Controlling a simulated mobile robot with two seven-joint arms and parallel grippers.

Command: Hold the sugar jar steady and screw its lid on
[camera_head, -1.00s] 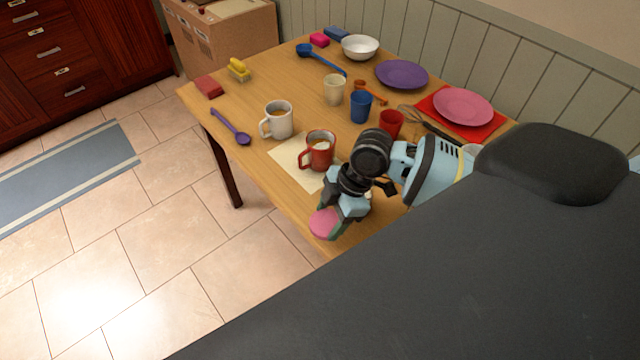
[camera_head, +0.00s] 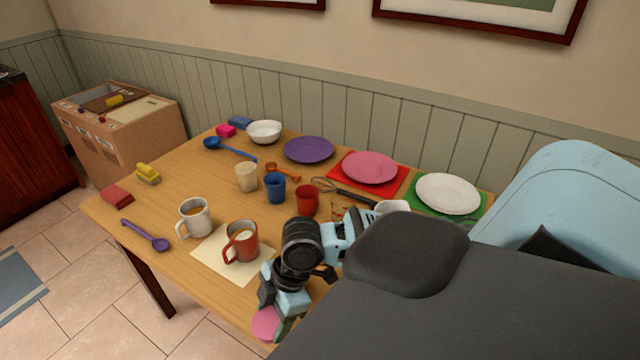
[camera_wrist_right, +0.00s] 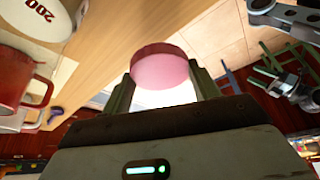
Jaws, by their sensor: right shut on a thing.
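My right gripper (camera_head: 272,310) is shut on a round pink disc-shaped thing (camera_head: 265,323), which looks like a lid, near the front edge of the table. In the right wrist view the pink thing (camera_wrist_right: 165,66) sits between the two fingertips, with a bright white area just below it; I cannot tell whether that is a jar or glare. No sugar jar can be made out for certain. My left gripper does not show in the head view. Grey metal parts (camera_wrist_right: 290,20) at the upper right of the wrist view may belong to my left arm; their state is unclear.
The wooden table (camera_head: 190,175) holds a red mug (camera_head: 241,242) on cream paper, a white mug (camera_head: 195,218), a blue cup (camera_head: 275,188), a dark red cup (camera_head: 307,201), a whisk, a purple spoon (camera_head: 146,236) and plates. A white surface marked "200" (camera_wrist_right: 40,12) shows in the wrist view.

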